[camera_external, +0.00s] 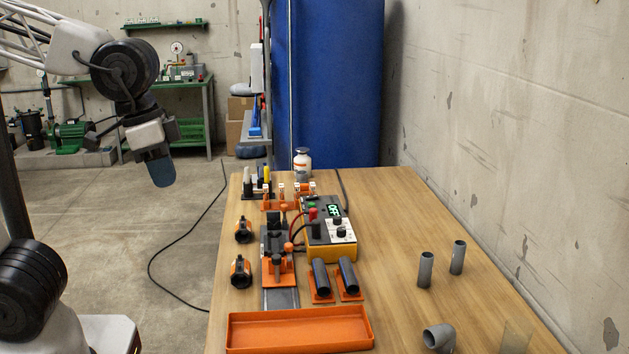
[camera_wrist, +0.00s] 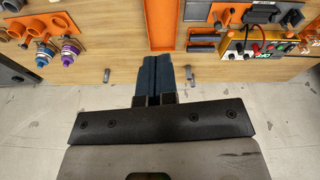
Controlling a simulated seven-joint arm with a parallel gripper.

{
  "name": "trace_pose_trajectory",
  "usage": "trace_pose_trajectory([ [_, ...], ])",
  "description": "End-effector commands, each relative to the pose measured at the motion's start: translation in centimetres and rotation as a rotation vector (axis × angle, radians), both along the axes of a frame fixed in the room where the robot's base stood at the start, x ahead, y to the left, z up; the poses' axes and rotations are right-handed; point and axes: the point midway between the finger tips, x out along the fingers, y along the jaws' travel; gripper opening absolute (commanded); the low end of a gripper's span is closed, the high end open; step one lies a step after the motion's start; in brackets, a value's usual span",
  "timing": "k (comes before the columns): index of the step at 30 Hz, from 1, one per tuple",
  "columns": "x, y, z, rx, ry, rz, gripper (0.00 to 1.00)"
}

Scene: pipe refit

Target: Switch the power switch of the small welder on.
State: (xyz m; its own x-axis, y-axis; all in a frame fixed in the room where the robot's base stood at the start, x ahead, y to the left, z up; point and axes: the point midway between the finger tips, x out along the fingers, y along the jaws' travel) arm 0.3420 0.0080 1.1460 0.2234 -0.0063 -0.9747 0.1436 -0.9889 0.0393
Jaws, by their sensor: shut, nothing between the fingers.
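The small welder (camera_external: 331,232) is a yellow and dark box on the wooden table, with black knobs on a pale panel and a green-lit display (camera_external: 333,211) that seems to read OFF. Small red and green parts sit at its left edge; I cannot tell which part is the power switch. The welder also shows at the upper right of the wrist view (camera_wrist: 262,42). My gripper (camera_external: 161,178) hangs in the air left of the table, well apart from the welder. Its blue fingers (camera_wrist: 156,76) are together and empty in the wrist view.
An orange tray (camera_external: 300,345) lies at the table's near edge. Orange clamps (camera_external: 278,265) and dark pipes (camera_external: 321,276) stand near the welder. Grey pipe pieces (camera_external: 426,269) stand at the right. A black cable (camera_external: 183,239) runs over the floor. The table's right side is mostly clear.

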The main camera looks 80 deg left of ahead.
Motion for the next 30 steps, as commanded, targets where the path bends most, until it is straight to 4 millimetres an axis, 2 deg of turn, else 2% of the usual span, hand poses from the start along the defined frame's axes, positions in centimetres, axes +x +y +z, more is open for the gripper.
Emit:
trace_pose_trajectory([
  [14, 7.9, 4.9, 1.3, -0.097, 0.022, 0.488, 0.0],
  [30, 16.4, 13.1, 1.1, -0.208, 0.038, 1.068, 0.0],
])
